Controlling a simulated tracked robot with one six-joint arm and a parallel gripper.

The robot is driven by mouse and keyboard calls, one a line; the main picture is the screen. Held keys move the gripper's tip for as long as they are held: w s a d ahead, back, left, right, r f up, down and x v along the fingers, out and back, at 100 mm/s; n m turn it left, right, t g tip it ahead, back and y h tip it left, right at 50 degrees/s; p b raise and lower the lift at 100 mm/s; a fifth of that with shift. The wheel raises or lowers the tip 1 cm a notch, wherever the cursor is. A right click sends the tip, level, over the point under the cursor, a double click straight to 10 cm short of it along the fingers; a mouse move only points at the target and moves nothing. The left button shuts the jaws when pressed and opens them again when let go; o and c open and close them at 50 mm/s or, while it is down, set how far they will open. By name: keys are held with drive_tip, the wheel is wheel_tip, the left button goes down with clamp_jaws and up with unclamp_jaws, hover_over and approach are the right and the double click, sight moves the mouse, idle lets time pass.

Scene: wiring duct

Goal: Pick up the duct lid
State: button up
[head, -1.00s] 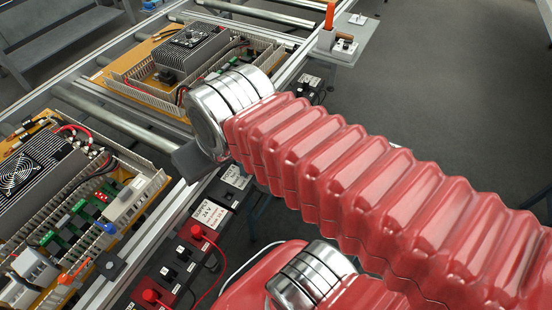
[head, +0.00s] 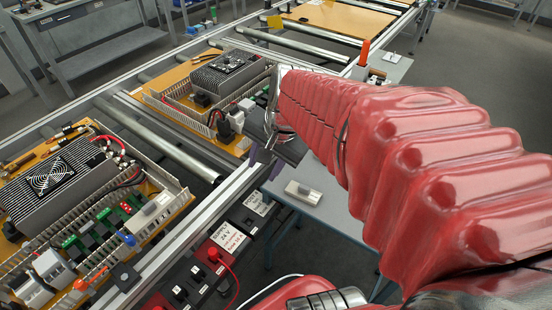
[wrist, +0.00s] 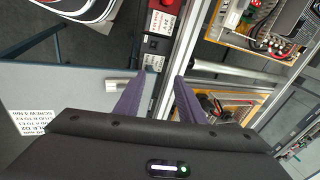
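A short pale piece with a grey block on top (head: 303,192) lies on the grey side table below my gripper in the head view. It looks like a duct lid, but I cannot be sure. In the wrist view, a pale piece (wrist: 118,88) shows at the table edge, left of the fingers and partly hidden.
A metal rail runs between the side table (head: 335,217) and the panels. The near panel (head: 20,240) carries a fan unit and wires. An orange-handled tool (head: 364,52) stands at the back.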

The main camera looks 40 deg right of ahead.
drive_tip(key=d+f+m, duration=0.6)
drive_tip(key=d+m, duration=0.3)
drive_tip(key=d, duration=0.1)
drive_tip(key=d+f+m+y, duration=0.1)
drive_tip(key=d+f+m, duration=0.5)
drive_tip(key=d+m, duration=0.3)
drive_tip(key=shift+s+d+y, duration=0.3)
drive_tip(key=shift+s+d, duration=0.05)
drive_tip(key=shift+d, duration=0.35)
drive_tip(key=shift+f, duration=0.1)
hover_over(305, 188)
drive_tip(key=s+d, duration=0.1)
drive_tip(key=s, duration=0.1)
wheel_tip(305, 188, down, 8)
drive_tip(key=shift+w+r, duration=0.15)
drive_tip(key=shift+d+x, duration=0.2)
drive_tip(key=shift+x, duration=2.5)
